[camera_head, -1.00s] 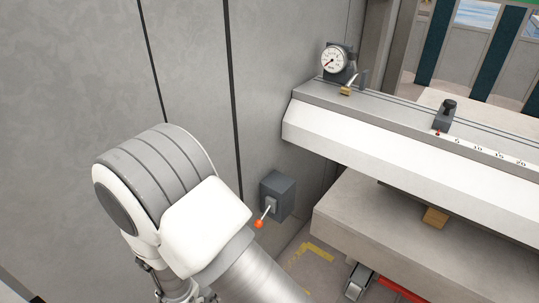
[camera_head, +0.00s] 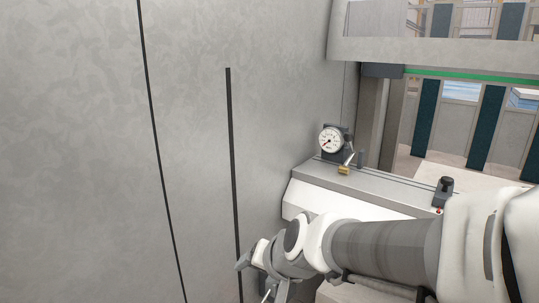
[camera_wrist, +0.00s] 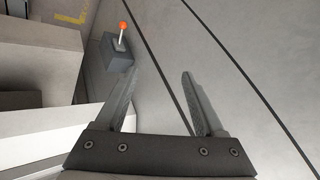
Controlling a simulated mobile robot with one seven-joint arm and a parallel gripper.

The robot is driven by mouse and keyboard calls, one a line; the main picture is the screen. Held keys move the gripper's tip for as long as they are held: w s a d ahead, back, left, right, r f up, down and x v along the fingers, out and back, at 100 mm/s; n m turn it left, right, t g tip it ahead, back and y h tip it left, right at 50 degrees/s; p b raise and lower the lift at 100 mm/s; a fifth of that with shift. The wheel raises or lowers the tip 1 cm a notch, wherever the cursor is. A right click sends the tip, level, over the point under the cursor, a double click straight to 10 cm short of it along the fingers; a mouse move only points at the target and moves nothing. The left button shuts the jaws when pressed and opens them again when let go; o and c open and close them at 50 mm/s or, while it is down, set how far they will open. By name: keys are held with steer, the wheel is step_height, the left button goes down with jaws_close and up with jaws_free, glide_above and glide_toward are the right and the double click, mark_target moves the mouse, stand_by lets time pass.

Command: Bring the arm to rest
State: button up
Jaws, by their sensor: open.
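My gripper (camera_wrist: 160,88) is open and empty in the wrist view, with its two fingers spread apart over the grey wall panel. In the head view, my arm reaches in from the right across the lower part of the picture, its wrist near the grey wall. The fingers are mostly cut off at the bottom edge there. A grey switch box with an orange-tipped lever (camera_wrist: 122,27) sits beyond the left finger in the wrist view, apart from it.
A dial gauge (camera_head: 331,141) with a small brass piece stands on the machine's ledge (camera_head: 390,185). A dark clamp knob (camera_head: 444,190) sits further right, close to my arm. The large grey wall (camera_head: 190,130) fills the left; the space before it is clear.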

steer(key=s+d+r+n+g+h, duration=0.1)
steer(key=s+d+r+h, duration=0.1)
steer(key=s+d, duration=0.55)
steer(key=s+d+r+n+h, duration=0.1)
steer(key=s+d+r+h, duration=0.15)
steer(key=s+d, duration=0.55)
step_height(320, 180, up, 17)
steer(key=w+p, duration=0.1)
steer(key=p, duration=1.6)
steer(key=shift+w+d, duration=0.3)
steer(key=shift+w, duration=0.05)
